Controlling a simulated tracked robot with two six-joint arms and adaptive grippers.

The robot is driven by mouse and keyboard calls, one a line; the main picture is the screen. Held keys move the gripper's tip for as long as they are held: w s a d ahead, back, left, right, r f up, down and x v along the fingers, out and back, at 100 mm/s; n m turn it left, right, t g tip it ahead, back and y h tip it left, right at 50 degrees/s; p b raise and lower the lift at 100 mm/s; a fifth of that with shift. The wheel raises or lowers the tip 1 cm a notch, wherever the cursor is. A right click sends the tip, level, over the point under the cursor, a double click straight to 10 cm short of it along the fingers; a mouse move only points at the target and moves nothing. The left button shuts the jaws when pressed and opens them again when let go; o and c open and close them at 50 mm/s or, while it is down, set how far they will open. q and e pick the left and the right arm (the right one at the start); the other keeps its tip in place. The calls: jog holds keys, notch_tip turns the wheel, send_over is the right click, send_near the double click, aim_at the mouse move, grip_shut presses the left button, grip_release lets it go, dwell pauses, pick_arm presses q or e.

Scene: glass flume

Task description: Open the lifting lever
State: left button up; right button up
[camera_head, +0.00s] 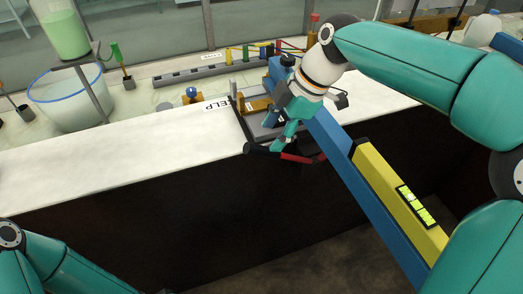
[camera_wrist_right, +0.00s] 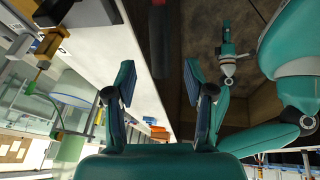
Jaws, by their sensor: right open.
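The lever appears to be a dark bar with a red grip (camera_head: 296,157) at the front edge of the white bench, below a small bench device. In the right wrist view a dark red bar (camera_wrist_right: 158,42) shows beyond the fingers, near the middle. My right gripper (camera_head: 283,138) points down at this bar and partly covers it. Its two fingers (camera_wrist_right: 160,85) stand apart with nothing between them. I cannot tell whether they touch the bar. My left arm is at the lower left of the head view. What seems to be its gripper (camera_wrist_right: 227,38) is small in the wrist view.
A long blue beam (camera_head: 340,140) with a yellow block (camera_head: 385,185) runs down to the right. A glass vessel with a blue rim (camera_head: 66,98) stands on the left. A grey strip (camera_head: 200,73) with coloured parts lies behind. The front left of the bench (camera_head: 110,160) is clear.

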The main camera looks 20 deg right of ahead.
aim_at(263, 147)
jog(key=x, duration=0.7)
jog(key=shift+a+f, duration=0.1)
grip_shut()
